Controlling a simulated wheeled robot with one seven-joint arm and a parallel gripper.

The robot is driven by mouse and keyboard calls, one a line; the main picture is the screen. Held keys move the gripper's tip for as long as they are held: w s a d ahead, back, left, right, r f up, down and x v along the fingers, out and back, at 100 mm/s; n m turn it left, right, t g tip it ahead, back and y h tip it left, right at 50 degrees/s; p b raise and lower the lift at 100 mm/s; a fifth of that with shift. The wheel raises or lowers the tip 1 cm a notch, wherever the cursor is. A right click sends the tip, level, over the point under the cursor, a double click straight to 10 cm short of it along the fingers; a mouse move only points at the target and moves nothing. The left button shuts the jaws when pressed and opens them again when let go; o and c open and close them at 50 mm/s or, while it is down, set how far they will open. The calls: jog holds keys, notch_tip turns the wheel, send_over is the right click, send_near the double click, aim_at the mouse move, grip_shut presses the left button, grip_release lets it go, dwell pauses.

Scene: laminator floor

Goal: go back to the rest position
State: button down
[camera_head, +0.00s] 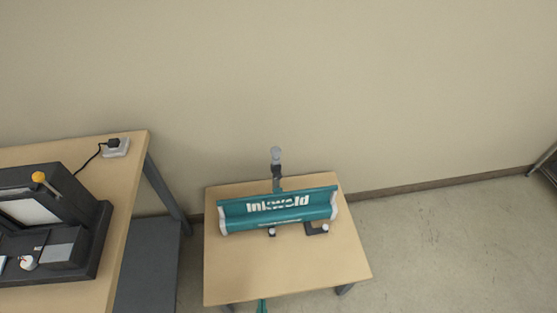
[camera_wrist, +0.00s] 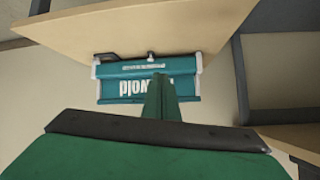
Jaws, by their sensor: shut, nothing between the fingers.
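My gripper (camera_wrist: 160,88) shows in the wrist view as a green body with a dark bar and narrow green fingers closed together, with nothing seen between them. In the head view, a small green tip (camera_head: 262,306) shows at the bottom edge, in front of the small wooden table (camera_head: 285,275); it looks like the end of my gripper. The teal machine marked "Inkweld" (camera_head: 262,217) stands on that table. It appears upside down in the wrist view (camera_wrist: 120,88), behind my fingers, which cover part of its lettering. I cannot tell the distance between them.
A larger wooden table (camera_head: 125,200) at the left holds a dark machine (camera_head: 75,245) with a yellow knob (camera_head: 38,177). A white socket block (camera_head: 117,148) with a black plug sits at its back corner. A plain wall (camera_head: 350,90) stands behind. The floor (camera_head: 450,250) at the right is clear.

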jog(key=s+d+r+t, duration=0.1)
jog(key=s+r, duration=0.2)
jog(key=r, duration=0.4)
jog(key=s+d+r+n+t, duration=0.1)
jog(key=s+d+r, duration=0.1)
jog(key=r, duration=0.5)
jog(key=s+d+r+t, duration=0.2)
jog(key=s+r, duration=0.2)
jog(key=r, duration=0.3)
jog(key=shift+s+h, duration=0.25)
jog(key=shift+h, duration=0.05)
